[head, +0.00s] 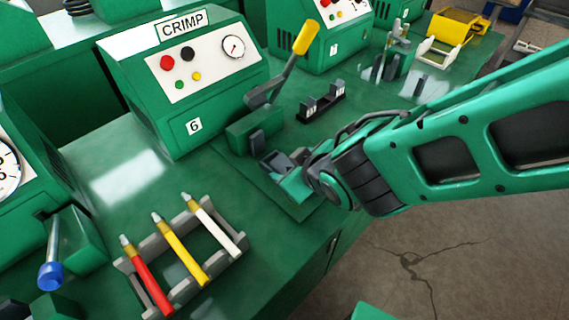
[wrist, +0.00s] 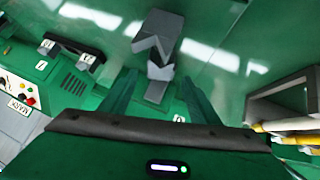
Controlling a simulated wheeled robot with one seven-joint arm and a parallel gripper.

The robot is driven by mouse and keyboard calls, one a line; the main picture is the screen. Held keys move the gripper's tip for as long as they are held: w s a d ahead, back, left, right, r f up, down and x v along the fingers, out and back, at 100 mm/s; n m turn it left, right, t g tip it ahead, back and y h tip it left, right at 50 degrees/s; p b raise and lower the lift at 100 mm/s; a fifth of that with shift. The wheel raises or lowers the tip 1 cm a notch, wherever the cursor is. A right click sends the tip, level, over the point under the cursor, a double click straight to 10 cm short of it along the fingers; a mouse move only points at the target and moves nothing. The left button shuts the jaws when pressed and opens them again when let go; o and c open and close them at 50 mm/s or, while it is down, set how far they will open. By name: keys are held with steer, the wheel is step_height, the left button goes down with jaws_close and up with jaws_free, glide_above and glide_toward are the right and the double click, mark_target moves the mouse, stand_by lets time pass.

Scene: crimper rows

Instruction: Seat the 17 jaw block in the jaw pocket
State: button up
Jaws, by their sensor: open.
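My gripper (wrist: 158,80) is open, with its two green fingers apart on either side of a small grey notched block (wrist: 155,90) in the wrist view. The block stands close to a larger grey piece (wrist: 160,32) with a V-shaped notch facing it. I cannot read a number on the block, so I cannot tell if it is the 17 jaw block. In the head view my gripper (head: 284,178) is low at the front of the crimper marked 6 (head: 185,80), by grey parts (head: 272,161). The jaw pocket is not clearly visible; finger contact cannot be judged.
A black rack (head: 321,104) with two labelled dark blocks stands behind my gripper. The crimper's yellow-handled lever (head: 290,65) rises nearby. A grey rack (head: 180,245) with red, yellow and white tools stands at the front left.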

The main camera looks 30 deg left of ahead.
mark_target(284, 164)
steer(key=shift+x, duration=2.15)
steer(key=shift+w+d+f, duration=0.1)
steer(key=shift+d, duration=0.05)
steer(key=shift+c, duration=0.3)
jaws_close()
